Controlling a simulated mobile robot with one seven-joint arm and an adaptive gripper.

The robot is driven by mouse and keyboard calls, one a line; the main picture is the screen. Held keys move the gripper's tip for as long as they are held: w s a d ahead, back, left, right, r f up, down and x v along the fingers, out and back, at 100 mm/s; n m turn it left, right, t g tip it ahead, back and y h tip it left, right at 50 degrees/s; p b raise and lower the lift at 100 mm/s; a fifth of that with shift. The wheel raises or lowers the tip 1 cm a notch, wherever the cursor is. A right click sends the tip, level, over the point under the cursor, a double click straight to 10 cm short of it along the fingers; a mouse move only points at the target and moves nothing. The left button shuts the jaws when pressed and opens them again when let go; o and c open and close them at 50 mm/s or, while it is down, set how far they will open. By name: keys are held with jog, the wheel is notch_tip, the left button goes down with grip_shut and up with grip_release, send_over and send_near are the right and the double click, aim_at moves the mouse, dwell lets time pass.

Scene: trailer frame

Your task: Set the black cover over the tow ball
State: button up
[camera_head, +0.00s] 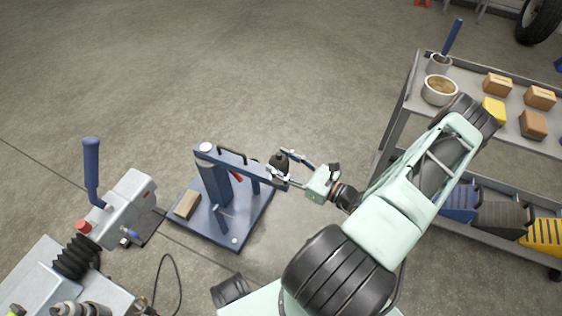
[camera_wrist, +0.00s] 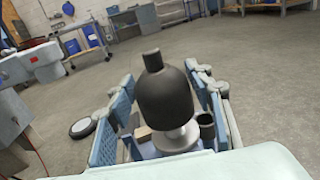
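The black cover (camera_head: 280,160) is upright at the outer end of the blue stand's arm (camera_head: 232,158). It is a dark dome with a narrow knob on top, seen large in the wrist view (camera_wrist: 165,98). A silver flanged piece of the tow ball mount (camera_wrist: 178,139) shows directly below it. The ball itself is hidden, and the cover appears to sit over it. My gripper (camera_head: 282,166) is around the cover, with one finger on each side. In the wrist view the fingers (camera_wrist: 165,110) are spread, with narrow gaps beside the cover, so it looks open.
The blue stand's base plate (camera_head: 232,226) carries a wooden block (camera_head: 187,204). A grey trailer coupling with a blue-handled lever (camera_head: 92,172) is at the left. A grey shelf cart (camera_head: 400,108) with pots, boxes and bins stands at the right. The floor behind is clear.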

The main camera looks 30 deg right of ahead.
jog(key=o, duration=0.4)
jog(key=v, duration=1.2)
